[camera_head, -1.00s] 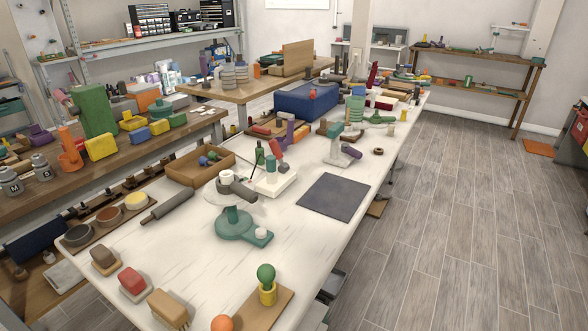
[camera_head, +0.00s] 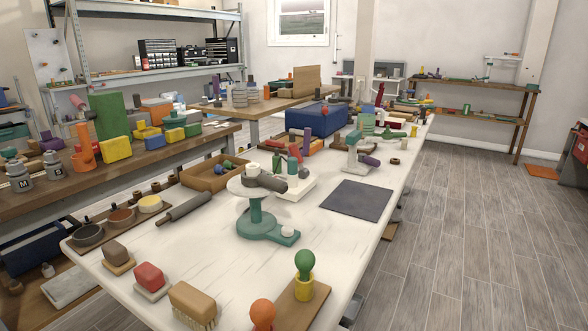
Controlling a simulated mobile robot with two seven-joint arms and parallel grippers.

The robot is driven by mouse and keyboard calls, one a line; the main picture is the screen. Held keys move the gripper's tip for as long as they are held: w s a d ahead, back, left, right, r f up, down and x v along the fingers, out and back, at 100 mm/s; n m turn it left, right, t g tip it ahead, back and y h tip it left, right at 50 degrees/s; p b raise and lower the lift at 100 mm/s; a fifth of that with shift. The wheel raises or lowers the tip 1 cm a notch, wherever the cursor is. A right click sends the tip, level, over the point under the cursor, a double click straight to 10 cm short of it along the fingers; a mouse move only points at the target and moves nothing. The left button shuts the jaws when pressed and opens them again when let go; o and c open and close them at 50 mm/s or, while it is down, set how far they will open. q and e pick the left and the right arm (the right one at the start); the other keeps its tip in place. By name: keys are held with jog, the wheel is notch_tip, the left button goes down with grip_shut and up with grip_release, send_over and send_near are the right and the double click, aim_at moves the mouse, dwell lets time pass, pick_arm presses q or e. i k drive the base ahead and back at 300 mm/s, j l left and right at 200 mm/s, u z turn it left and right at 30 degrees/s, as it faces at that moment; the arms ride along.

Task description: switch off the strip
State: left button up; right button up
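I cannot make out a power strip or its switch for certain in the head view. A low white block (camera_head: 303,192) with upright red and green tools stands near the middle of the long white table (camera_head: 190,253); I cannot tell what it is. A teal stand (camera_head: 258,220) with a round pale top and a grey cylinder on it is in front of that block. A small white knob sits on the stand's foot. Neither of my grippers is in view.
A wooden tray (camera_head: 194,180), a grey roller (camera_head: 186,209), a dark mat (camera_head: 357,200) and several brushes lie on the table. A loaded bench (camera_head: 170,148) runs along the left. The floor (camera_head: 465,220) at right is open.

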aim_at(303, 173)
jog(key=i+l+u, duration=0.1)
jog(key=u, duration=0.35)
jog(key=l+u, duration=0.2)
jog(key=u, duration=0.25)
jog(key=i+l+u, duration=0.1)
jog(key=u, duration=0.35)
jog(key=l+u, duration=0.5)
jog(key=l, duration=0.35)
jog(key=k+l+u, duration=0.15)
jog(key=l, duration=0.3)
jog(key=l+u, duration=0.1)
jog(key=l, duration=0.4)
jog(key=k+l+u, duration=0.1)
jog(key=l, duration=0.35)
